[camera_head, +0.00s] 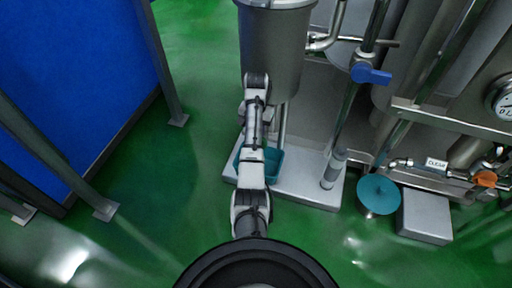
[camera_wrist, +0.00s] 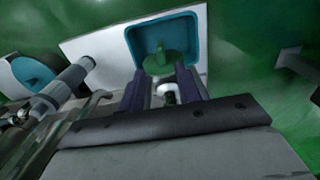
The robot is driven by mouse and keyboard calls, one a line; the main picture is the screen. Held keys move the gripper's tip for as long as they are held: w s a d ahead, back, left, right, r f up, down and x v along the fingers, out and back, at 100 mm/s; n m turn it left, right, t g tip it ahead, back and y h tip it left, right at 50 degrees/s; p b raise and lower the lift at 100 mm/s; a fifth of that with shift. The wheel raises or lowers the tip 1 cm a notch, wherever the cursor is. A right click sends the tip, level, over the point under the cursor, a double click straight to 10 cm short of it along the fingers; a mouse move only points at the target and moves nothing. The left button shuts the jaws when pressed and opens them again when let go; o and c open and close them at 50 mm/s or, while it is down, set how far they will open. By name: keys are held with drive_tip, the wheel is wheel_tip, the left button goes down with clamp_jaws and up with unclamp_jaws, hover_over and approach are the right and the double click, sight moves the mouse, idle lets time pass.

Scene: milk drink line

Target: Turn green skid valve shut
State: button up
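The green valve handle (camera_wrist: 165,64) shows in the wrist view, above a teal bin. A white fitting (camera_wrist: 168,92) sits just on the near side of it. My gripper (camera_wrist: 163,78) has its two dark fingers apart, one on each side of the fitting and the near part of the handle. Gaps show between the fingers and these parts; whether either finger touches is unclear. In the head view my arm covers the area in front of the tank, and the green handle and fingertips are hidden.
The teal bin (camera_head: 270,163) stands on a pale plinth (camera_head: 307,187) below a steel tank (camera_head: 270,50). To the right are a pipe with a blue handle (camera_head: 370,74), an orange handle (camera_head: 485,179) and a teal disc (camera_head: 378,193).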

wheel_tip(320, 180, down, 11)
drive_tip(key=b, duration=0.2)
drive_tip(key=shift+r+b, duration=0.2)
drive_tip(key=shift+b, duration=0.1)
clamp_jaws()
